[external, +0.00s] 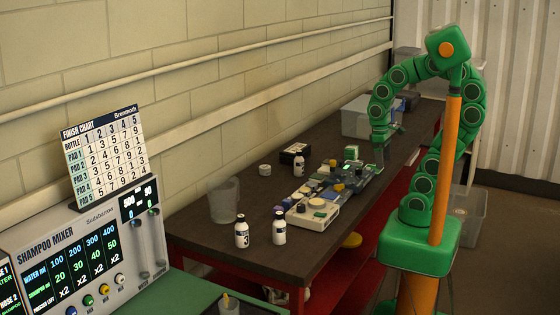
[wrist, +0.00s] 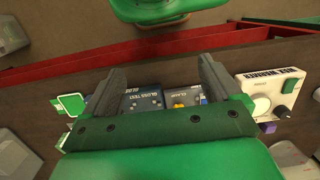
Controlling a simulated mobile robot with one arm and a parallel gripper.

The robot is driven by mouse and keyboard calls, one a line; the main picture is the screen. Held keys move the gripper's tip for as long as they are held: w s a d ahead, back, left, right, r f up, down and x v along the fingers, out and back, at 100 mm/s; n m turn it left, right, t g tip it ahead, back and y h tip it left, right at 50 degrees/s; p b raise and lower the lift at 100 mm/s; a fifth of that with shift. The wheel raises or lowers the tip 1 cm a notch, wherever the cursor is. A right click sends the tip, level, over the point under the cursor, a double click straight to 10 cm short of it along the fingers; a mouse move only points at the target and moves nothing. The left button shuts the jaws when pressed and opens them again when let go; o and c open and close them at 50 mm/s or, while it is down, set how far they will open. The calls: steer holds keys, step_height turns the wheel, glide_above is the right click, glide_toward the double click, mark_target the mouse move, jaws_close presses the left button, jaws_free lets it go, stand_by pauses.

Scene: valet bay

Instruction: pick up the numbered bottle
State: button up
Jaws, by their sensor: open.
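A small white bottle (external: 242,235) with a dark cap and a mark that looks like a 3 stands upright near the bench's front end in the external view. A similar white bottle (external: 279,230) with a dark cap stands just right of it; its marking is too small to read. A third white bottle (external: 299,166) stands farther back beside a black box. My gripper (external: 379,163) is over the far part of the bench, well apart from the bottles. In the wrist view my gripper (wrist: 160,85) is open and empty above dark devices. I make out no bottle there.
The dark bench (external: 290,260) runs along the wall. Several devices, including a white one (external: 313,212), crowd its middle. A clear bucket (external: 224,201) stands behind the front bottles. A finish chart (external: 105,150) stands on the shampoo mixer (external: 60,235). A grey bin (external: 357,118) sits behind my gripper.

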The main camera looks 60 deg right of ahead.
steer(key=c, duration=0.5)
